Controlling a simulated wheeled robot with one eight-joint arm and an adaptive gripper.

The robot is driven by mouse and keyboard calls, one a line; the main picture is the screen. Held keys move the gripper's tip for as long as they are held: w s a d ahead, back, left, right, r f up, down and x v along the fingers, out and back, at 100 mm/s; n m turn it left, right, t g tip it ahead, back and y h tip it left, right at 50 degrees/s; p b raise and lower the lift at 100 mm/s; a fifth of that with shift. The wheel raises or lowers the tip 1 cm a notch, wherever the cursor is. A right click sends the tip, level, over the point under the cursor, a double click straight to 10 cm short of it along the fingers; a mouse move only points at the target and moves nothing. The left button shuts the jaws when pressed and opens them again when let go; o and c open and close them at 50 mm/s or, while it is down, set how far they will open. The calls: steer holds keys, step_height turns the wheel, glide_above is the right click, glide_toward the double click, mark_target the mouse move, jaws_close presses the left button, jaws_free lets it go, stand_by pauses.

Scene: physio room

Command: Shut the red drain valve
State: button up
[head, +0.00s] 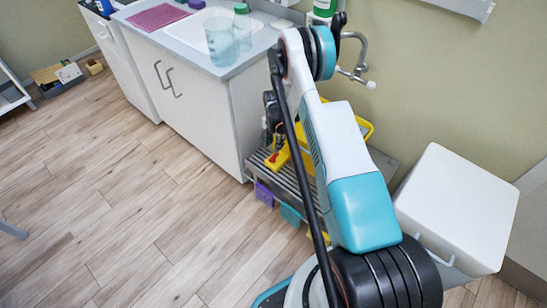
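A small red part (273,157), which may be the drain valve, shows at the left end of a yellow container (298,160) behind my arm. It is too small for me to tell whether it is turned open or shut. The container stands on a slatted metal rack (262,163) right of the white cabinet, and my arm hides much of it. My gripper (271,124) seems to be the dark part hanging beside the cabinet's corner, above the red part and apart from it. Its fingers are not clear.
The white sink cabinet (185,85) carries a translucent jug (221,42) and bottles near its edge. A white box-like bin (458,205) stands at right, close to my arm. Purple and teal cloths (290,213) hang from the rack.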

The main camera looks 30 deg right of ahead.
mark_target(274, 156)
step_height(274, 156, down, 9)
steer(key=b, duration=0.3)
steer(key=shift+f, duration=0.2)
jaws_close()
